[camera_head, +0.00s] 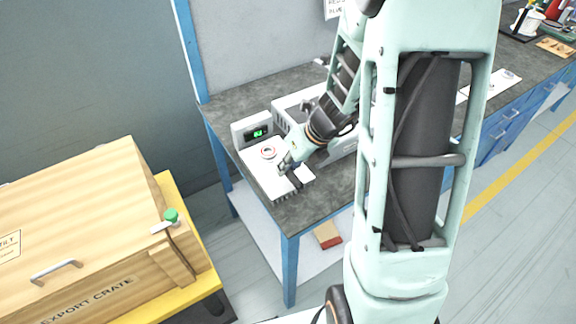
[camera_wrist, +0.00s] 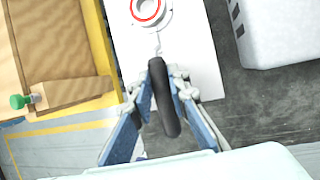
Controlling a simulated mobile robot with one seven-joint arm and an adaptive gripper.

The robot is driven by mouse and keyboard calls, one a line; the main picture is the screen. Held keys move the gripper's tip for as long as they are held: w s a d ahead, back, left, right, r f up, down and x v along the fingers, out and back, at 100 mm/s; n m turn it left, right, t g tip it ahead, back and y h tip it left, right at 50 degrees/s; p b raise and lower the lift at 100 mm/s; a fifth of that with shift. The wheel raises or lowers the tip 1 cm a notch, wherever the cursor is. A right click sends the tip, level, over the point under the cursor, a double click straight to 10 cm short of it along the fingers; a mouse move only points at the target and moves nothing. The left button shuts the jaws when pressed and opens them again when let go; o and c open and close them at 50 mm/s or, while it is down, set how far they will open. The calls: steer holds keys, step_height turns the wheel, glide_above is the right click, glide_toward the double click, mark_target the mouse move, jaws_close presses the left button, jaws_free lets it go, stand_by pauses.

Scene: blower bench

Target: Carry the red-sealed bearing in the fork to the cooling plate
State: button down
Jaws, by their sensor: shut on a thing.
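My gripper (camera_head: 286,168) is over the near left corner of the bench. In the wrist view my gripper (camera_wrist: 160,92) is shut on the black handle of the fork (camera_wrist: 164,98). A thin metal shank runs from the handle to the red-sealed bearing (camera_wrist: 148,10), a pale ring with a red band, cut off by the top edge. The bearing also shows in the head view (camera_head: 268,152), over the far part of the white cooling plate (camera_head: 260,181). The plate also fills the wrist view's upper middle (camera_wrist: 195,60). I cannot tell whether the bearing touches the plate or how the fork tip holds it.
A unit with a green display (camera_head: 257,132) stands behind the plate. A pale vented box (camera_wrist: 285,30) stands to the plate's right. A wooden export crate (camera_head: 80,225) with a green knob (camera_head: 171,215) is left of the bench (camera_head: 290,215). The bench's front corner is bare.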

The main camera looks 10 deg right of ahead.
steer(key=shift+f, duration=0.1)
stand_by(0.3)
steer(key=c, duration=1.8)
jaws_free()
steer(key=shift+o, duration=0.2)
steer(key=v, duration=1.2)
